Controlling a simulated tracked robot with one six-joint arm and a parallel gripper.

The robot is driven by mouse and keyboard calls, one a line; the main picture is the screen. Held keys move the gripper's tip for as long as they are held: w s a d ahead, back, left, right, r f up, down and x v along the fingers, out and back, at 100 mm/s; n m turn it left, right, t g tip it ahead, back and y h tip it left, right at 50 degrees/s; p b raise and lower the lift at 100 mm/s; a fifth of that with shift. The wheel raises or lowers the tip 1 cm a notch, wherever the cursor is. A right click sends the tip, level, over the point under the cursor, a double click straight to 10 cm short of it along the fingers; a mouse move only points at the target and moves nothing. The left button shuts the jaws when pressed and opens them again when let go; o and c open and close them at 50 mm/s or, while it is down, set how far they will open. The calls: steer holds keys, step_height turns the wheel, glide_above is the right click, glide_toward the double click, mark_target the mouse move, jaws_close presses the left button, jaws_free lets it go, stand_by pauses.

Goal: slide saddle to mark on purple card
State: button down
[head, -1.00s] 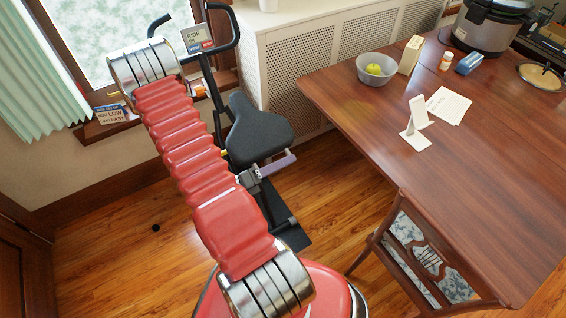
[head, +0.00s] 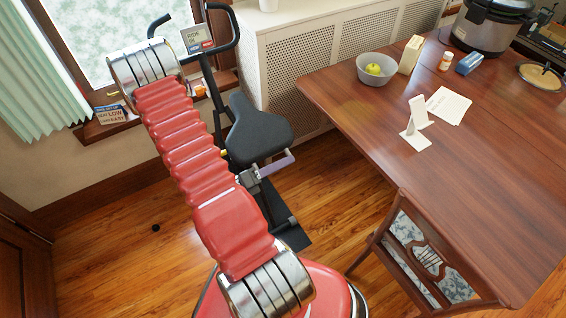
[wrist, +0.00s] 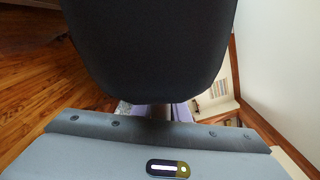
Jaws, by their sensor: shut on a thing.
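The black saddle (head: 258,128) sits on the exercise bike beyond my red arm in the head view. Its dark underside or edge (wrist: 150,45) fills the upper middle of the wrist view, close by. Parts of lavender also show below the saddle in the wrist view (wrist: 182,112); no mark can be read. My gripper (wrist: 158,112) is at the saddle, shut on it; its fingertips are mostly hidden. My arm covers much of the left side of the bike in the head view.
A wooden table (head: 350,108) with a bowl (head: 378,78), a rice cooker and papers stands at the right. A chair (head: 400,245) is at the lower right. A perforated radiator cover (head: 300,60) is behind the saddle. Bare floor (head: 110,225) lies at the left.

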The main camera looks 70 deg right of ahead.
steer(key=shift+f, duration=0.1)
steer(key=c, duration=1.8)
jaws_free()
steer(key=shift+o, duration=0.2)
steer(key=shift+w, duration=0.1)
steer(key=v, duration=1.3)
steer(key=shift+w+a, duration=0.3)
steer(key=shift+f, duration=0.1)
